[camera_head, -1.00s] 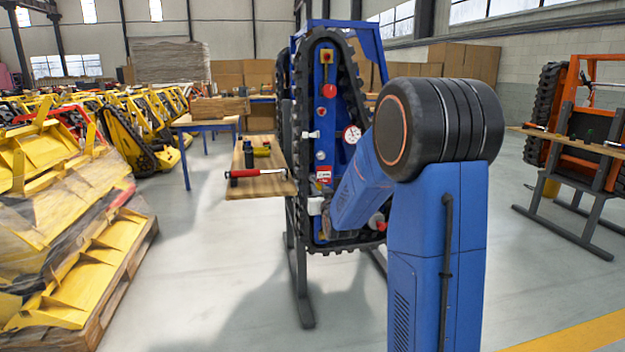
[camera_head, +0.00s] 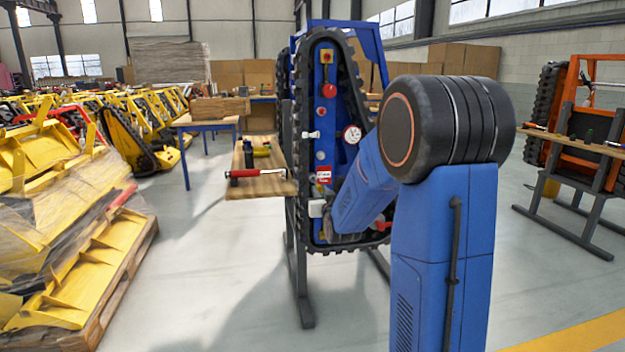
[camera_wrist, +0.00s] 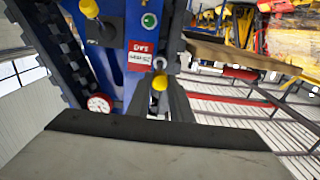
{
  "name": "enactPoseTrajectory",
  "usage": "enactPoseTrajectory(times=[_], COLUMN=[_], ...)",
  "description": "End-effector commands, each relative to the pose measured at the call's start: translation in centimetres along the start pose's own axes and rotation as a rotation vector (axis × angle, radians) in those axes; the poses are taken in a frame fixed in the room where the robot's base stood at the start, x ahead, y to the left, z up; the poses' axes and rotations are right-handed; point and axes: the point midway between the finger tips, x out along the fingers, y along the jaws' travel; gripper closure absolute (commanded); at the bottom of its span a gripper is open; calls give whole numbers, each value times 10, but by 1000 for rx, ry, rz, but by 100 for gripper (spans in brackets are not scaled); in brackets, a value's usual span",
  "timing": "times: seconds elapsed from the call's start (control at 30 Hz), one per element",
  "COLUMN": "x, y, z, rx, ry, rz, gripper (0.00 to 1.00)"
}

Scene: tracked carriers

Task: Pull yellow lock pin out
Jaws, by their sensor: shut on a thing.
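In the wrist view, the yellow lock pin's round head (camera_wrist: 160,83) sits between the dark fingers of my gripper (camera_wrist: 161,90), which is shut on it. A grey metal piece shows just beyond the head, by the blue panel (camera_wrist: 112,60) of the tracked carrier. I cannot tell how far the pin is out of the panel. In the head view, the carrier stands upright with its black track (camera_head: 302,90) around the blue panel. There my blue arm covers the panel's lower right, and the pin cannot be made out.
A red and white label (camera_wrist: 140,55), a green button (camera_wrist: 149,20), another yellow knob (camera_wrist: 89,8) and a gauge (camera_wrist: 99,104) are near the pin. A wooden shelf (camera_head: 262,187) with a red-handled tool (camera_head: 255,172) juts out left of the carrier. Floor is clear in front.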

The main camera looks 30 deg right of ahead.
Motion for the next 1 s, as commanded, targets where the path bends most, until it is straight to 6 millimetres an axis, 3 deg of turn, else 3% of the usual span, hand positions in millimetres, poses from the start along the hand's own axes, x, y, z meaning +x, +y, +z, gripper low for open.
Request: enactPoseTrajectory(times=[0.6,0.87,0.9,0.97,1.0], x=[-32,-35,-35,-35,-35], y=[0,0,0,0,0], z=[-1,0,0,0,0], rx=[0,0,0,0,0], ry=[1,1,1,1,1], rz=[0,0,0,0,0], gripper=[100,100,83,98,100])
